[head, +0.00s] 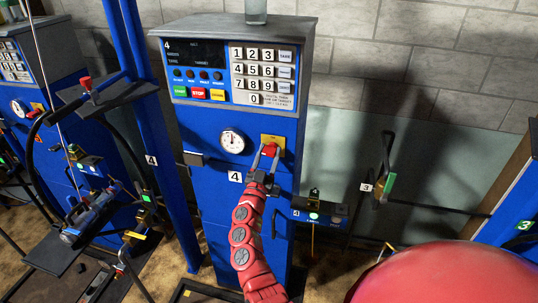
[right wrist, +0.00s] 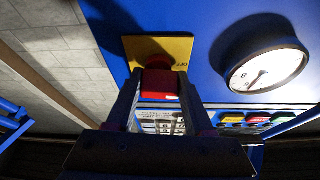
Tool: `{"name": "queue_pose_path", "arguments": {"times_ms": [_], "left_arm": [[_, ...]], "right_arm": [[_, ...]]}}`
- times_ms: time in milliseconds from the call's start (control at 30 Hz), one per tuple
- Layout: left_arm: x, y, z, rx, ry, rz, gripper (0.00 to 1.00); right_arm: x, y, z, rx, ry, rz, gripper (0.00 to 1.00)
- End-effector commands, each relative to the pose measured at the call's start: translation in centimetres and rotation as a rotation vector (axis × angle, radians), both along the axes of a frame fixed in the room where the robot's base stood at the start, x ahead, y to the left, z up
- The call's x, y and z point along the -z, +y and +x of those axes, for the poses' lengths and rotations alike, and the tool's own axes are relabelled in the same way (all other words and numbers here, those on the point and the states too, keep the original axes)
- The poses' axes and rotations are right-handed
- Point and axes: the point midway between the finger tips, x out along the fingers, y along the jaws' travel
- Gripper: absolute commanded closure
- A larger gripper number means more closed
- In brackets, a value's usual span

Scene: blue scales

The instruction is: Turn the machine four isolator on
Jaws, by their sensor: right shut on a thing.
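Machine four is a blue cabinet (head: 215,180) marked 4, standing in the middle of the head view. Its isolator is a red knob (head: 270,149) on a yellow plate (head: 279,141), right of the round gauge (head: 232,141). My right gripper (head: 267,155) is shut on the red knob. In the right wrist view the knob (right wrist: 159,82) sits between the two fingers, in front of the yellow plate (right wrist: 176,50). The fingers hide part of the knob, and I cannot tell its turned position for sure. My left gripper is not in view.
A keypad (head: 262,75) and coloured buttons (head: 198,93) are above the isolator on the same cabinet. Another blue machine (head: 45,60) stands at the left. A large red rounded shape (head: 450,275) fills the lower right. A grey block wall (head: 430,50) is behind.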

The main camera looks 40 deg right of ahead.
Motion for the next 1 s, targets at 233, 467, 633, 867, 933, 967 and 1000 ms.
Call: {"name": "queue_pose_path", "arguments": {"times_ms": [233,467,633,867,933,967,1000], "left_arm": [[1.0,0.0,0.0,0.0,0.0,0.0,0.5],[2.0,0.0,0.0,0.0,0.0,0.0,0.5],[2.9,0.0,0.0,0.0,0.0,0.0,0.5],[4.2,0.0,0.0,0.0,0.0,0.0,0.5],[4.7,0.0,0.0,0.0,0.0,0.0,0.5],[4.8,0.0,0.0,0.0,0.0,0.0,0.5],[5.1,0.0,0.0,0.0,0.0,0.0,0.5]], "right_arm": [[0.2,0.1,0.1,-0.002,-0.152,0.133,1.0],[0.1,0.1,0.2,-0.001,-0.319,0.275,1.0],[0.2,0.1,0.1,0.001,-0.443,0.381,1.0],[0.0,0.1,0.1,0.0,-0.611,0.522,1.0],[0.0,0.0,0.1,0.002,-0.661,0.564,1.0],[-0.1,0.1,0.1,0.001,-0.683,0.584,1.0],[0.0,0.1,0.1,0.0,-0.711,0.609,1.0]]}}
